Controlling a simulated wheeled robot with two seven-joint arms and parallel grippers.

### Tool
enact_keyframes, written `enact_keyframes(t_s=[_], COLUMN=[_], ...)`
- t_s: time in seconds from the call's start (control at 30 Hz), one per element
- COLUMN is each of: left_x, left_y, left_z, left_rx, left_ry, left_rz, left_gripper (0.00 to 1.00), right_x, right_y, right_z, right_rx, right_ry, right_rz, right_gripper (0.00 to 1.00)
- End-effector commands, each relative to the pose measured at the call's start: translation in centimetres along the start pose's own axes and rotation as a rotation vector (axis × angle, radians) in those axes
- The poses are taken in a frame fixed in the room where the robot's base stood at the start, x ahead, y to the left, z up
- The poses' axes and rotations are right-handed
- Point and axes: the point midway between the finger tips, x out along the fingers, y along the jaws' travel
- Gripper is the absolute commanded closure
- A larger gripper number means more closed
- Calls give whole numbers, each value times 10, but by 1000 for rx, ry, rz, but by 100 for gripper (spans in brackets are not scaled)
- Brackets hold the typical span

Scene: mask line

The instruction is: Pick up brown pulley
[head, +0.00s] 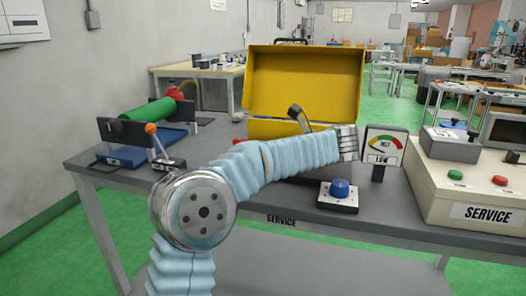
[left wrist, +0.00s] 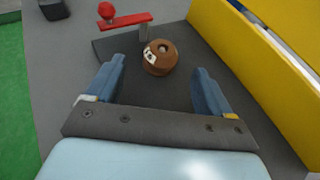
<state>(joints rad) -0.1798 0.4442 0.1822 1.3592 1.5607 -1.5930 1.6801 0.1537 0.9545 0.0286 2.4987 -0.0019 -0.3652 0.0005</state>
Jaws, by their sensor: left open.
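The brown pulley (left wrist: 160,58) is a rounded brown piece with a hole in its top and a white marked label on its side. It sits on a dark surface in the left wrist view. My left gripper (left wrist: 160,66) is open, with its two blue fingers apart and pointing toward the pulley, which shows between and just beyond the fingertips. I cannot tell whether any finger touches it. In the head view my blue-sleeved arm crosses the bench, and the pulley and the left fingers are hidden. My right gripper is not in view.
A yellow open box (head: 305,80) stands behind the arm; its wall (left wrist: 265,80) borders the pulley's right. A red bar (left wrist: 125,20) with a red ball is beyond the pulley. A blue-knobbed block (head: 340,190), a belt gauge (head: 384,146) and a service box (head: 460,185) stand to the right.

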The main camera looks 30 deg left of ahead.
Motion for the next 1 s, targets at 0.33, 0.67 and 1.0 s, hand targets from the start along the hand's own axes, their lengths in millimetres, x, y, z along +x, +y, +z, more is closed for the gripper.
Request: enact_keyframes(t_s=[0.33,0.67,1.0], left_x=[45,56,56], left_y=[-2,-3,-2], left_z=[2,0,0], left_rx=[1,1,1], left_ry=[-1,-1,-1], left_rz=[2,-1,-1], left_gripper=[18,18,69], right_x=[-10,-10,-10], right_y=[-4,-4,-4], right_z=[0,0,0], right_rx=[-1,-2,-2], right_ry=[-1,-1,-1], right_rz=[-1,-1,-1], right_gripper=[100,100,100])
